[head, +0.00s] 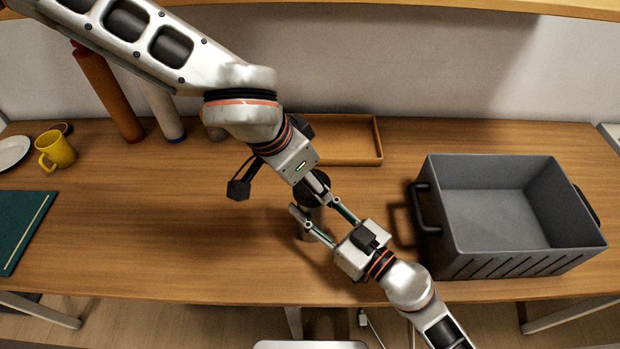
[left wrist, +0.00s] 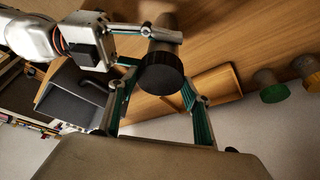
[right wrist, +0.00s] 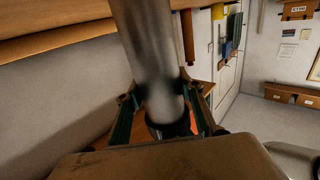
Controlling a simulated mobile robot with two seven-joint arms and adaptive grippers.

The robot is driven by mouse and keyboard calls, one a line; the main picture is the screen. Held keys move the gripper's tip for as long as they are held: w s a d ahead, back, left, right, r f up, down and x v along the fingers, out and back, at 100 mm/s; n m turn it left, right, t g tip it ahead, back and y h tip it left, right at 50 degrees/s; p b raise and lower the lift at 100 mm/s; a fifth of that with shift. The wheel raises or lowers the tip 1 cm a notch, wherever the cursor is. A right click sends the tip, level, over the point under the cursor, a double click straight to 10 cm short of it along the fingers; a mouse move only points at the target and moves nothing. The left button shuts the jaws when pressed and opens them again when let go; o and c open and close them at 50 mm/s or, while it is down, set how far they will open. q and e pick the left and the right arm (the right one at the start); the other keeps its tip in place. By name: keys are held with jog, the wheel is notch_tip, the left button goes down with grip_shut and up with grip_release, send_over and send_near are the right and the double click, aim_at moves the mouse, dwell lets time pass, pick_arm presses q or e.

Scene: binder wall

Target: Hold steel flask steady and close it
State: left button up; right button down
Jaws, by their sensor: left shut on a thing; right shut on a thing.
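A dark round lid (left wrist: 161,74) is at the top of the flask and shows in the head view (head: 311,192). My left gripper (head: 314,190) is shut on the lid from above, with its fingers (left wrist: 160,82) on either side. My right gripper (head: 324,219) is shut on the flask body below the lid; its fingers (right wrist: 160,92) are on both sides of the steel. I cannot tell whether the lid is fully seated.
A grey crate (head: 462,225) stands to the right. A wooden tray (head: 350,160) lies behind the flask. A yellow mug (head: 58,150), a plate (head: 12,152), a green binder (head: 18,225) and an orange tube (head: 105,95) are at the left. Bare table lies left of the flask.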

pick_arm(q)
jog(key=shift+m, duration=0.7)
jog(key=o, duration=0.9)
jog(key=shift+r, duration=2.25)
jog(key=shift+c, duration=0.4)
